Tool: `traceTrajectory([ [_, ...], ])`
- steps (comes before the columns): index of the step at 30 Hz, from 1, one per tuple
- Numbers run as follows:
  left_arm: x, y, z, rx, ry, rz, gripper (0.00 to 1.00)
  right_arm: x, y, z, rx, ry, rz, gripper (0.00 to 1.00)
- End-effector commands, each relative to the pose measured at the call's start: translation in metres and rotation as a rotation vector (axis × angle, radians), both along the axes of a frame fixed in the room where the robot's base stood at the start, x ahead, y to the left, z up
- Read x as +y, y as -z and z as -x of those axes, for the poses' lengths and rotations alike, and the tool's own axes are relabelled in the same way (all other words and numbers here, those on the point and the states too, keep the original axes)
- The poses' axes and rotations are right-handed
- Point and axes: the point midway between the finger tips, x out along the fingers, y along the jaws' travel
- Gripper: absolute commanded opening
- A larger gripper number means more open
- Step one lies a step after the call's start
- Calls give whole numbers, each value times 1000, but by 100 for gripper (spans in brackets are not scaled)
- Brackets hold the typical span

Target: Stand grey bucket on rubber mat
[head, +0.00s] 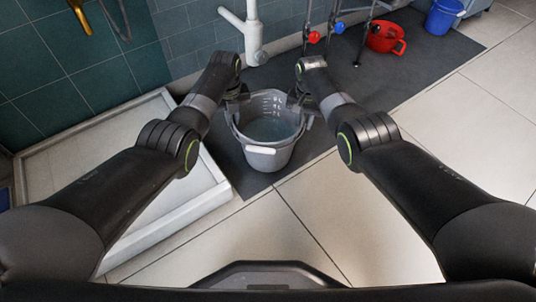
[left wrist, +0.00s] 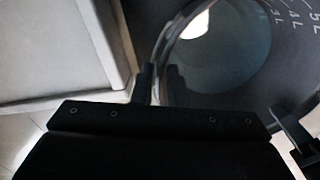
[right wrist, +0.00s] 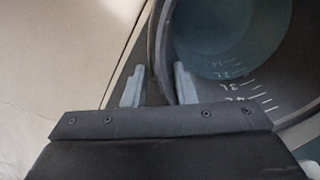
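The grey bucket (head: 268,158), with water in it, stands upright over the dark rubber mat (head: 420,65), near the mat's front edge. I cannot tell whether its base touches the mat. My left gripper (head: 240,99) is at the bucket's left rim; in the left wrist view its fingers (left wrist: 159,84) are close together with the bucket wall (left wrist: 168,45) between them. My right gripper (head: 302,100) is at the right rim; in the right wrist view its fingers (right wrist: 159,86) straddle the wall (right wrist: 158,45) with a gap showing. The fingertips are partly hidden in the head view.
A pale shower tray (head: 205,190) lies left of the bucket. A white drain pipe (head: 253,35) and valves with red and blue handles (head: 314,37) are behind. A red bucket (head: 384,38) and a blue bucket (head: 443,15) stand back right. Tiled floor (head: 320,215) in front is clear.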

Motion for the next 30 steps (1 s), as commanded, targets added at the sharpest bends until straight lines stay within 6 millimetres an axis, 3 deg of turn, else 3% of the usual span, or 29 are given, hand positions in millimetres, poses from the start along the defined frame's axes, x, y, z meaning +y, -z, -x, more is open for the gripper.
traceTrajectory([
  [4,1,-1,-1,-3,-2,-1,30,-2,-2,-1,-2,0,2,42],
  [17,-1,-11,-2,-7,1,4,30,1,-2,0,-1,-4,-3,42],
  [22,-1,-34,-2,-8,1,4,30,2,-2,0,-1,-5,-4,42],
  [30,0,-92,-2,-8,0,2,30,2,-2,0,-1,-5,-4,42],
])
